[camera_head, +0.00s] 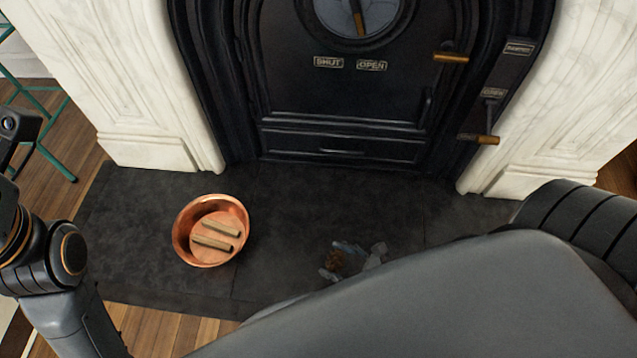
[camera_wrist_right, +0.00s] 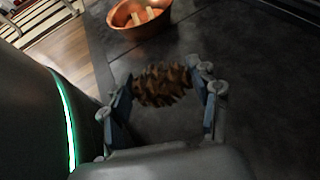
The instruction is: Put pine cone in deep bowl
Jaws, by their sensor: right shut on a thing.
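A brown pine cone (camera_wrist_right: 163,85) is between the two fingers of my right gripper (camera_wrist_right: 160,98) in the wrist view. The right gripper is shut on it. In the head view the right gripper (camera_head: 352,258) is over the dark hearth, with the pine cone (camera_head: 334,261) partly hidden by the fingers. The copper deep bowl (camera_head: 181,238) stands on the hearth to the left of the gripper, apart from it. The bowl also shows at the top of the wrist view (camera_wrist_right: 133,32). The left arm is at the left edge of the head view, but its fingers do not show.
Two short wooden sticks (camera_head: 215,234) lie in the bowl. The black stove front (camera_head: 340,110) stands behind the hearth (camera_head: 300,205), between white marble pillars. The hearth between bowl and right gripper is clear. A green metal stand (camera_head: 62,160) is at the far left.

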